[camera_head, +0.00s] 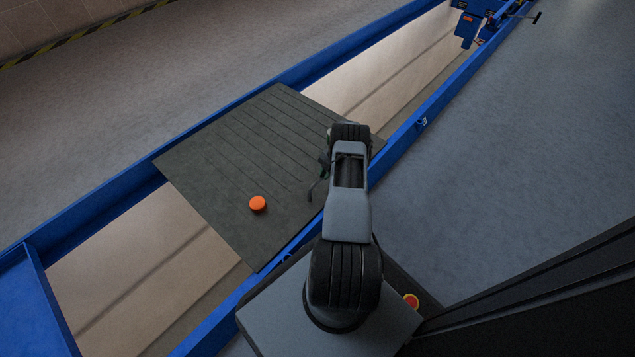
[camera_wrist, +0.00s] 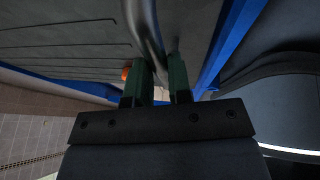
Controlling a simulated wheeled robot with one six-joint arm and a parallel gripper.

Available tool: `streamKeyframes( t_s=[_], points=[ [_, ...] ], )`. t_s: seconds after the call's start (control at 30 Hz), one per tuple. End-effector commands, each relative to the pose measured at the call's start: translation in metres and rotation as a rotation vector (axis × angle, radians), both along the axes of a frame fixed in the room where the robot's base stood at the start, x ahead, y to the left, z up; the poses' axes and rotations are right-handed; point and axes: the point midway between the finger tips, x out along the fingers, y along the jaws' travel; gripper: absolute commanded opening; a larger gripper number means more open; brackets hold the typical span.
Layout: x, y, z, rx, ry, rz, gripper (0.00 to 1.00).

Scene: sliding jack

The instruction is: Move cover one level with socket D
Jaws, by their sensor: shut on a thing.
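The cover (camera_head: 225,165), a dark grey ribbed plate, lies across the blue rails of a long pit. An orange round knob (camera_head: 257,203) sits on it. It also fills the upper left of the wrist view (camera_wrist: 60,40). My gripper (camera_wrist: 161,75) has its two green fingers on either side of a grey curved bar (camera_wrist: 146,28), the cover's handle, near the cover's right edge. In the head view my arm mostly hides the gripper. A small blue fitting with a pale mark (camera_head: 421,123) is on the near rail, right of the cover. Its letter is unreadable, so I cannot identify socket D.
The pit is open on both sides of the cover, with a pale floor (camera_head: 150,270). The far rail (camera_head: 330,55) and near rail (camera_head: 440,98) run diagonally. Blue machinery (camera_head: 468,27) stands at the upper right. Grey floor (camera_head: 510,160) is clear at right.

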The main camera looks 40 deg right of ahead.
Motion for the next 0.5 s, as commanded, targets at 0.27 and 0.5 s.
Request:
streamKeyframes(
  t_s=[0.27,0.5],
  points=[
    [0.001,-0.030,-0.002,0.000,0.001,-0.003,0.00],
    [0.003,-0.044,-0.002,-0.001,0.002,-0.002,0.00]
  ],
)
